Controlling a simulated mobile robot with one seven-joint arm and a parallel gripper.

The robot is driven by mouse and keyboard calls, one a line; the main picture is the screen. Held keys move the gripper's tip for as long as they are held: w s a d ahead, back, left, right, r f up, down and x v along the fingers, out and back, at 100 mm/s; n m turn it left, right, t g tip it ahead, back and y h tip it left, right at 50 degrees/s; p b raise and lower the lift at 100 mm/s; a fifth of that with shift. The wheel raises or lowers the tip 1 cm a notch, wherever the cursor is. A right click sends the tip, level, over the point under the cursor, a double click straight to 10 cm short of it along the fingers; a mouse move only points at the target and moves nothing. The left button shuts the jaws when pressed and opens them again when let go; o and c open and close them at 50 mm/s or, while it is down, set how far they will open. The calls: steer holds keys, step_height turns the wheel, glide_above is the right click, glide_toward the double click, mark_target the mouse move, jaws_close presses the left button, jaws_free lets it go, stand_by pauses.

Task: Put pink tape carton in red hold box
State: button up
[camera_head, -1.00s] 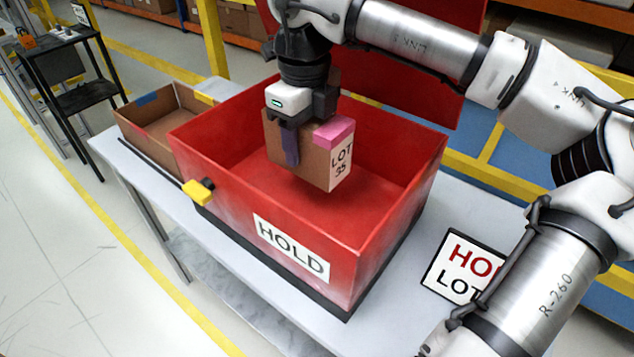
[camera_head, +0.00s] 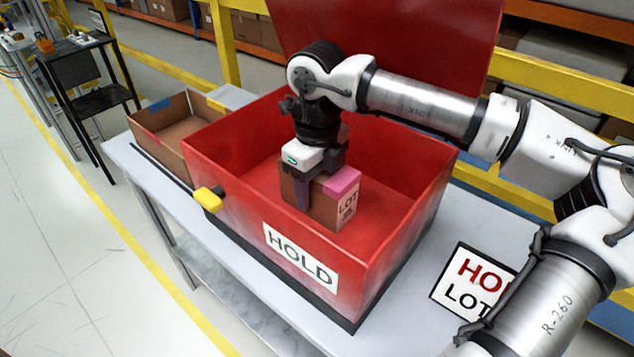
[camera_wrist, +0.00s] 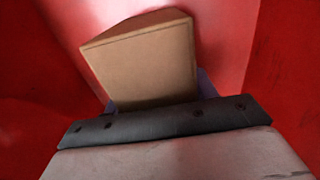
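The brown carton with pink tape (camera_head: 343,184) and a "LOT" label is inside the red HOLD box (camera_head: 222,222), low down, close to the box floor. Whether its underside touches the floor cannot be told. My gripper (camera_head: 308,182) points down into the box and is shut on the carton, with a finger against its side. In the wrist view the carton (camera_wrist: 145,65) sits between the fingers with red walls around it. The red box's lid (camera_head: 400,50) stands open at the back.
An open brown cardboard box (camera_head: 150,130) stands left of the red box on the grey table (camera_head: 400,285). A yellow latch (camera_head: 208,199) sticks out at the red box's left corner. A HOLD LOT sign (camera_head: 468,280) lies at the right.

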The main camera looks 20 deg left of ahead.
steer(key=o, duration=0.4)
steer(key=shift+c, duration=0.2)
steer(key=shift+r, duration=0.1)
step_height(320, 180, up, 12)
steer(key=shift+r, duration=0.1)
